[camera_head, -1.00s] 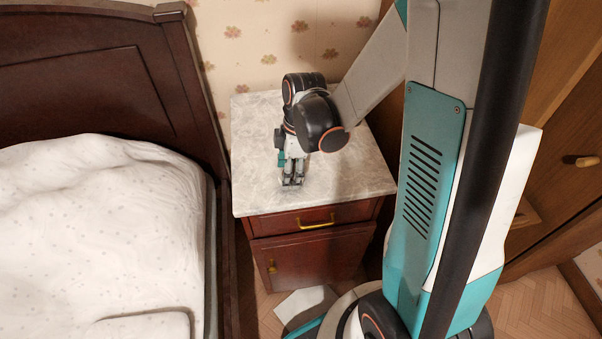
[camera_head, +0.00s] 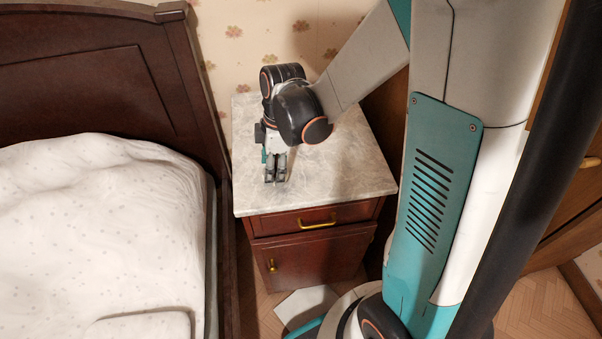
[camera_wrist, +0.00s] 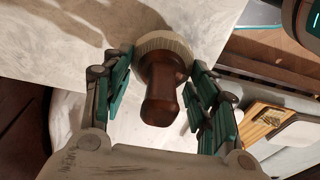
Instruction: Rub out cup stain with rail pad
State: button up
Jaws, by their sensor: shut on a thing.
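In the wrist view, the rail pad (camera_wrist: 164,78) has a dark brown wooden knob handle and a round, cream, ribbed-edge pad. My gripper (camera_wrist: 162,66) is shut on it, one teal-and-grey finger on each side. In the head view, my gripper (camera_head: 275,178) points down at the left half of the pale marbled nightstand top (camera_head: 335,180). The pad is hard to make out there, hidden by the fingers. The pad appears at or just above the top; I cannot tell whether it touches. I cannot make out a cup stain in either view.
The bed (camera_head: 90,230) with white bedding stands close on the left, its dark headboard (camera_head: 90,90) beside the nightstand. The papered wall (camera_head: 235,50) is behind. A wooden cabinet (camera_head: 575,185) stands at the right. The right and front of the nightstand top look clear.

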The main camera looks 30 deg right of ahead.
dwell(0.3)
jog(key=shift+r+p, duration=1.9)
jog(key=shift+r, duration=0.6)
